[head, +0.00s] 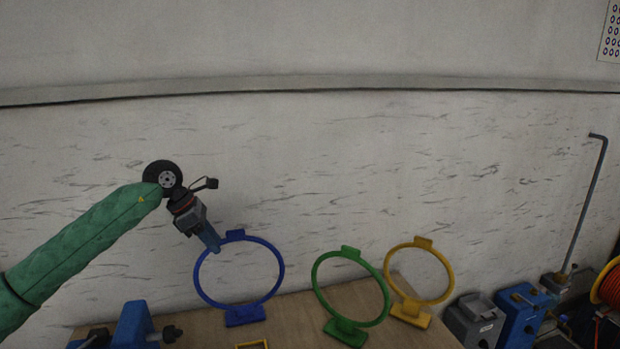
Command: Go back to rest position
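My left arm (85,245), in a green sleeve, comes in from the left in the head view. My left gripper (212,243) points down and to the right, with its blue fingertips at the upper left of the blue ring (282,268). The fingers overlap in this view, so I cannot tell whether they are open or shut, or whether they touch the ring. The ring stands upright on its blue base. My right gripper is not in view.
A green ring (317,285) and a yellow ring (444,268) stand on the wooden table (290,315). A blue clamp-like device (133,325) is at the lower left. Grey (474,318) and blue (524,310) devices and a bent rod (585,205) are at right. A pale wall stands behind.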

